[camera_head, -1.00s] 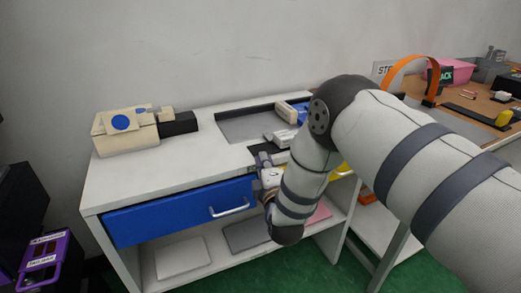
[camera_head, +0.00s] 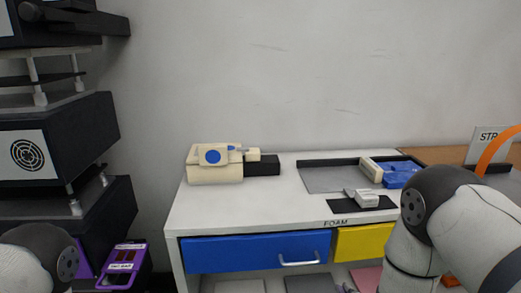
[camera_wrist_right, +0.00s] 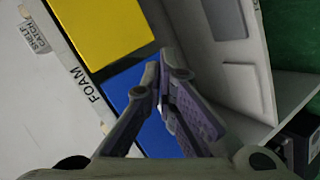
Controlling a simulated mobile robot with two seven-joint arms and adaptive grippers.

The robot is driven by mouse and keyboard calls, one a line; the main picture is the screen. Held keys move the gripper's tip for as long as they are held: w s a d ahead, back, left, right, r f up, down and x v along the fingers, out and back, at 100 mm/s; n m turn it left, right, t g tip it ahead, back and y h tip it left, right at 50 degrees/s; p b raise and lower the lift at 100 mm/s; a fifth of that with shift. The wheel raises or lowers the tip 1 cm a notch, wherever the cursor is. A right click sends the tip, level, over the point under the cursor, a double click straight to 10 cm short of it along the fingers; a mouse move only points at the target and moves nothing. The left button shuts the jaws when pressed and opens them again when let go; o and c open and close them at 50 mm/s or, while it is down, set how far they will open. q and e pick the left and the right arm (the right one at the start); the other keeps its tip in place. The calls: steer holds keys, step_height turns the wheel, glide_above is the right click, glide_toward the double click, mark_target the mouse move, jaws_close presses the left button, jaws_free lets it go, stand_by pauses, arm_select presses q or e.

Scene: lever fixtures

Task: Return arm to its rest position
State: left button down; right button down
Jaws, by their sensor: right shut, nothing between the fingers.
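My right arm (camera_head: 440,225) comes in at the right edge of the head view, bent down in front of the workbench. Its gripper mostly falls below the frame there. In the right wrist view my right gripper (camera_wrist_right: 158,80) is shut and empty, its fingertips in front of the blue drawer (camera_wrist_right: 145,115) and near the yellow drawer (camera_wrist_right: 100,30). I cannot tell whether the fingers touch anything. Part of my left arm (camera_head: 35,260) shows at the lower left; its gripper is out of view.
The white workbench (camera_head: 265,210) bears a beige device with a blue disc (camera_head: 213,165), a grey tray (camera_head: 330,178) and a small grey-white item (camera_head: 362,198). The blue drawer (camera_head: 255,252) has a metal handle. A dark equipment rack (camera_head: 60,140) and purple holder (camera_head: 123,265) stand left.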

steer(key=s+f+m+g+y, duration=0.1)
steer(key=s+f+m+g, duration=0.15)
steer(key=s+f, duration=0.4)
steer(key=s+f+m+g, duration=0.2)
steer(key=s+f+g, duration=0.15)
steer(key=s, duration=0.55)
steer(key=s+r+m+g+y, duration=0.1)
steer(key=s+m+g, duration=0.7)
steer(key=s, duration=1.7)
steer(key=shift+s+a+g, duration=0.4)
steer(key=shift+g, duration=0.2)
